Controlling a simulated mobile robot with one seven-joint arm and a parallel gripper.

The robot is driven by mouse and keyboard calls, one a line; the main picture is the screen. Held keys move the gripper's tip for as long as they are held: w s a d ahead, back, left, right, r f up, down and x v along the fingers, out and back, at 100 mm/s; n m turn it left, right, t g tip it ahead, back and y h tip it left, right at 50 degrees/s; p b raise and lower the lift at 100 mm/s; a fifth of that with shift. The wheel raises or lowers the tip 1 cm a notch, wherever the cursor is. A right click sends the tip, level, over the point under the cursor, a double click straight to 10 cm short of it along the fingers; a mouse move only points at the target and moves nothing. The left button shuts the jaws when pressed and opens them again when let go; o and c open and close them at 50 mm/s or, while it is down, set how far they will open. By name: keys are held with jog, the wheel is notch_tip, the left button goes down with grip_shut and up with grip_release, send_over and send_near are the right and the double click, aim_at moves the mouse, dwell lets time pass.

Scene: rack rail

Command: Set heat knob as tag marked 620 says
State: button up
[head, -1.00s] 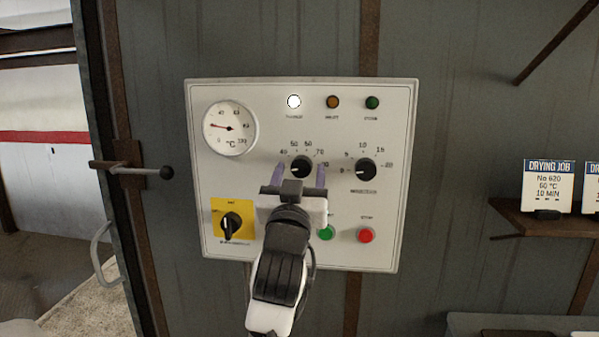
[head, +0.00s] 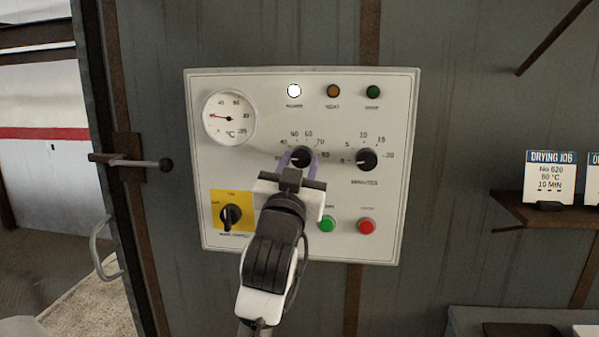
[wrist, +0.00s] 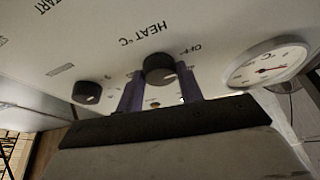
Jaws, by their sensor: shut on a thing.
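The tag marked No 620 (head: 550,178) stands on a shelf at the right of the head view and reads 60 °C, 10 MIN. The black heat knob (head: 301,154) sits at the middle of the white panel, inside a printed scale running from 40 to 80. It also shows in the wrist view (wrist: 159,67), labelled HEAT °C, with a pale mark on its lower right. My gripper (head: 299,160) is at the heat knob, its purple fingers shut on the knob's sides. I cannot read the exact setting.
The minutes knob (head: 366,160) is close on the right. Below are a green button (head: 327,224), a red button (head: 366,226) and a yellow-backed switch (head: 231,216). A round °C gauge (head: 229,117) is at upper left. A door handle (head: 135,163) juts out left of the panel.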

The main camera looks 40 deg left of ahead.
jog(key=m+h+b, duration=0.2)
jog(key=m, duration=0.1)
jog(key=m+h+b, duration=0.2)
jog(key=m, duration=0.2)
jog(key=shift+s+a+f+m+t, duration=0.1)
jog(key=shift+a+m+t, duration=0.1)
jog(key=shift+m+t, duration=0.15)
jog(key=m+h, duration=0.1)
jog(key=m, duration=0.1)
jog(key=m+h+b, duration=0.1)
jog(key=m, duration=0.2)
jog(key=m+g+b, duration=0.1)
jog(key=m, duration=0.1)
jog(key=shift+s+a+r+m+h, duration=0.1)
jog(key=shift+r+m+h, duration=0.25)
jog(key=shift+h, duration=0.05)
jog(key=m, duration=0.1)
jog(key=m+g, duration=0.1)
jog(key=m, duration=0.1)
jog(key=m+h, duration=0.1)
jog(key=shift+r+m+g, duration=0.25)
jog(key=shift+m+g, duration=0.05)
jog(key=shift+g, duration=0.05)
jog(key=m+g+p, duration=0.1)
jog(key=m, duration=0.3)
jog(key=shift+r+g, duration=0.15)
jog(key=shift+g, duration=0.25)
jog(key=shift+p, duration=0.3)
jog(key=o, duration=1)
jog(key=shift+s, duration=0.1)
